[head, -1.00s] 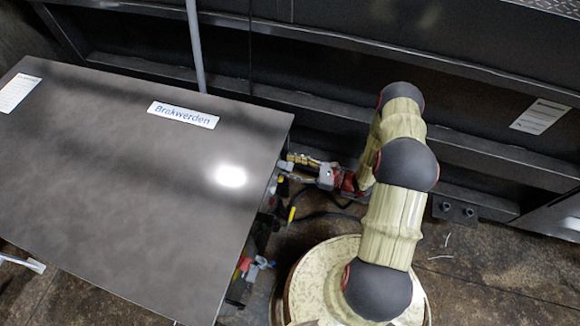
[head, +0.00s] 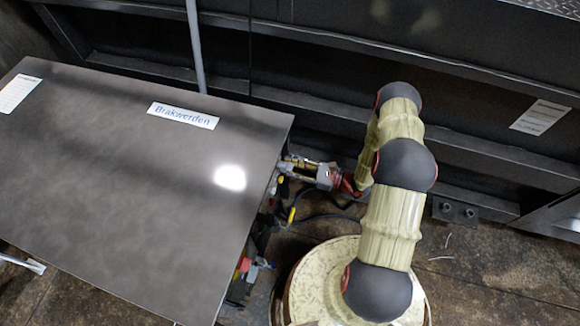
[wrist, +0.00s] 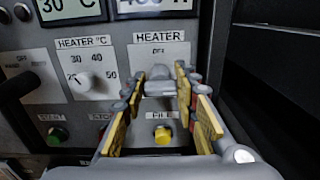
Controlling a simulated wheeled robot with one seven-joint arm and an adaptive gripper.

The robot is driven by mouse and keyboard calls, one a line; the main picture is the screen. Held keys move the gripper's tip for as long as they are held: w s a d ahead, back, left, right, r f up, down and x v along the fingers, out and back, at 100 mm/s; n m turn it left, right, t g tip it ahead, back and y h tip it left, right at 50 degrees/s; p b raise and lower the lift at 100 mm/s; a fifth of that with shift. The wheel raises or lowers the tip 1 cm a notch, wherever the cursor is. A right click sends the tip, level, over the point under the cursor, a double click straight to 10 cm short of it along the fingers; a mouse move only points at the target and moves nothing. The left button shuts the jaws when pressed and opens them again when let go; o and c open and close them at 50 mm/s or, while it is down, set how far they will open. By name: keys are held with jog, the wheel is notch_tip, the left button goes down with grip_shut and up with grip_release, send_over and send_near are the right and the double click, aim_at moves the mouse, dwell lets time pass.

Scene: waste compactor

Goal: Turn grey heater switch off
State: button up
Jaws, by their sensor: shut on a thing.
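The grey heater switch (wrist: 158,73) sits on the panel under the "HEATER" label (wrist: 161,38) in the wrist view. An "OFF" mark shows just above it. My gripper (wrist: 159,84) reaches straight at the panel, with its yellow-padded fingers on the left and right of the switch, shut on it. The fingers partly hide the switch, so its exact pointing is hard to read. In the head view my gripper (head: 288,166) is at the right side of the cabinet, its tips partly hidden by the cabinet top's edge.
A white "HEATER °C" dial (wrist: 83,84) is left of the switch. A yellow button (wrist: 162,135) lies below, between the fingers; a green button (wrist: 57,134) is lower left. Displays (wrist: 70,8) sit above. The cabinet top (head: 120,200) fills the head view's left; a dark wall stands behind.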

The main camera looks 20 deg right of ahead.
jog(key=shift+c, duration=1.2)
jog(key=shift+n, duration=0.3)
jog(key=n+b, duration=0.1)
jog(key=n, duration=0.2)
jog(key=shift+n, duration=0.3)
jog(key=n, duration=0.2)
jog(key=n+b, duration=0.1)
jog(key=n, duration=0.1)
jog(key=shift+s+a+f+n, duration=0.1)
jog(key=shift+f+n, duration=0.05)
jog(key=shift+n, duration=0.15)
jog(key=n+b, duration=0.1)
jog(key=n, duration=0.3)
jog(key=shift+f+n+b, duration=0.1)
jog(key=shift+n+b, duration=0.2)
jog(key=shift+b, duration=0.05)
jog(key=shift+s+f+n+b, duration=0.1)
jog(key=shift+n+b, duration=0.7)
jog(key=shift+n, duration=1.4)
jog(key=o, duration=1.2)
jog(key=shift+c, duration=0.2)
